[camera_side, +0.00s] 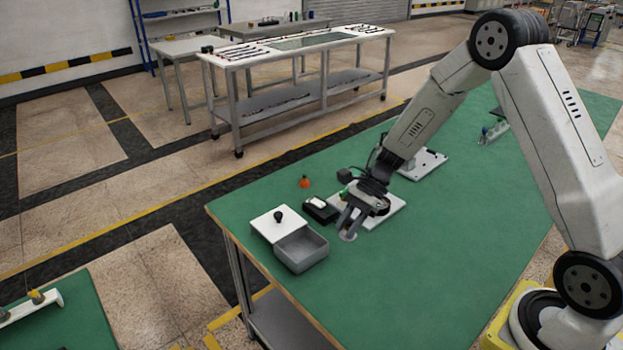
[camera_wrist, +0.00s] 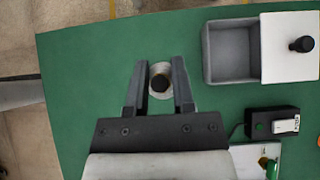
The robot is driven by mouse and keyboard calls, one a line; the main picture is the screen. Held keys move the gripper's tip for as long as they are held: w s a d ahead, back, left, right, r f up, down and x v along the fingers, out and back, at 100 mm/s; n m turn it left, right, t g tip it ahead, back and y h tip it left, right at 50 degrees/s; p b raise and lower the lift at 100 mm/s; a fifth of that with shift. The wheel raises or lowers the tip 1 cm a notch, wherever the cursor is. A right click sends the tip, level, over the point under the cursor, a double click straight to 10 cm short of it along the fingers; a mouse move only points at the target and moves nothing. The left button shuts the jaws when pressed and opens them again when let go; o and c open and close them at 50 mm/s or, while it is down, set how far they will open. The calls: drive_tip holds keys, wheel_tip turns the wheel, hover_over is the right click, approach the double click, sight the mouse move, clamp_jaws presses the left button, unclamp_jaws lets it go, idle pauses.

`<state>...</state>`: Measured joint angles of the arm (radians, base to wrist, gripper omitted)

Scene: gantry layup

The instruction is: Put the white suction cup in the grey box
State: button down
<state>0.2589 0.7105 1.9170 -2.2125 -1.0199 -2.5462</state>
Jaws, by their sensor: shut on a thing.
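My gripper (camera_side: 350,228) is shut on the white suction cup (camera_side: 348,236), which hangs below the fingertips over the green table. In the wrist view, the cup (camera_wrist: 153,69) shows as a pale disc with a dark centre between the two fingers (camera_wrist: 159,66). The grey box (camera_side: 301,251) stands just left of the gripper in the side view, its compartment partly uncovered. In the wrist view the box (camera_wrist: 208,55) is up and right of the gripper, and the visible compartment looks empty. A white lid (camera_side: 270,226) with a black knob lies beside or over part of the box.
A black device (camera_side: 320,210) with a white label sits behind the box, close to my gripper. A white plate (camera_side: 396,212) lies behind the gripper. A small orange object (camera_side: 305,182) stands farther back. The green table (camera_side: 400,285) is clear in front.

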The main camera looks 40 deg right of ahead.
drive_tip(key=shift+s+a+f+n+g, duration=0.1)
drive_tip(key=shift+s+a+n+g, duration=0.05)
drive_tip(key=shift+s+n+g, duration=0.25)
drive_tip(key=shift+s+a+f+n+g, duration=0.1)
drive_tip(key=shift+s+n+g, duration=0.15)
drive_tip(key=shift+s, duration=0.25)
drive_tip(key=w+f, duration=0.1)
drive_tip(key=w, duration=0.2)
drive_tip(key=w+f, duration=0.1)
drive_tip(key=w, duration=0.2)
drive_tip(key=w+f, duration=0.2)
drive_tip(key=w, duration=0.1)
drive_tip(key=shift+w+a+f, duration=0.1)
drive_tip(key=shift+w+a, duration=0.1)
drive_tip(key=w+f, duration=0.4)
drive_tip(key=f, duration=0.1)
drive_tip(key=shift+w+a, duration=0.1)
drive_tip(key=shift+w, duration=0.05)
drive_tip(key=shift+f, duration=0.1)
drive_tip(key=shift+w+f, duration=0.2)
drive_tip(key=shift+f, duration=1.55)
